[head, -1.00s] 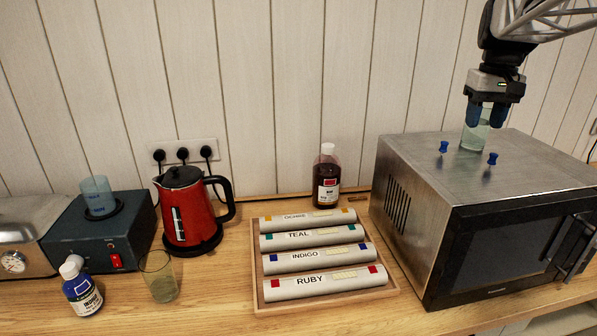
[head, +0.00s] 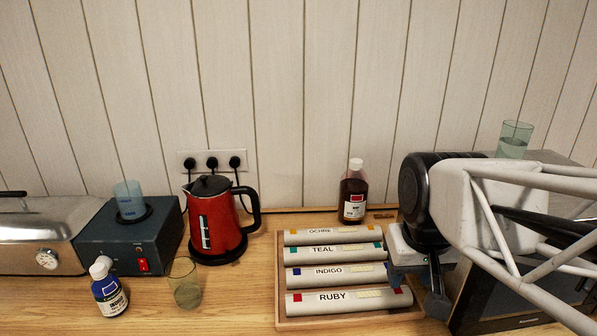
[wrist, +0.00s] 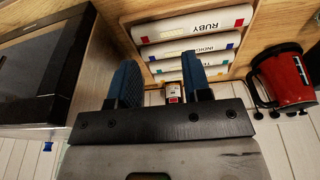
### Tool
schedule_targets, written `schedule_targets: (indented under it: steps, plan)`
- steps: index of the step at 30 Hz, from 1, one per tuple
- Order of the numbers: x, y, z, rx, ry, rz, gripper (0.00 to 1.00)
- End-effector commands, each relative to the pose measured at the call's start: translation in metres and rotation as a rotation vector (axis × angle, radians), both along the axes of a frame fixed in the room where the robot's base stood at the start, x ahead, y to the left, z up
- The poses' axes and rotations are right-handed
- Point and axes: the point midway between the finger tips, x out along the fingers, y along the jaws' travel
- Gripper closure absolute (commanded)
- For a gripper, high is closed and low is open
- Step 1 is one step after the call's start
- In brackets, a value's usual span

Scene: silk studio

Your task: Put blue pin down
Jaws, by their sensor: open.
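My gripper is open, and nothing shows between its two blue fingers in the wrist view (wrist: 157,82). In the head view its fingers are partly seen, low beside the right end of the tray of rolls. One small blue pin (wrist: 47,146) shows in the wrist view at the lower left, by the edge of the microwave, well apart from the fingers. In the head view my arm covers most of the microwave top, and no pin can be seen there. I cannot tell where the second pin from the earlier frame is now.
The wooden tray (head: 281,292) holds labelled rolls, the RUBY roll (head: 350,301) at the front. A brown bottle (head: 353,190) stands behind it. A glass (head: 514,140) stands on the microwave. A red kettle (head: 215,225), an empty glass (head: 185,284) and a blue bottle (head: 109,290) stand left.

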Motion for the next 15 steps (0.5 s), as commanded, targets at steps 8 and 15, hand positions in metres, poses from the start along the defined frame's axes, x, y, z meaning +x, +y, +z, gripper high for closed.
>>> schedule_targets:
  steps: [8,15]
  plan:
    - [-0.033,0.023,-0.031,0.007,-0.025,0.028,0.55]
    - [-0.036,0.024,-0.033,0.008,-0.027,0.029,0.55]
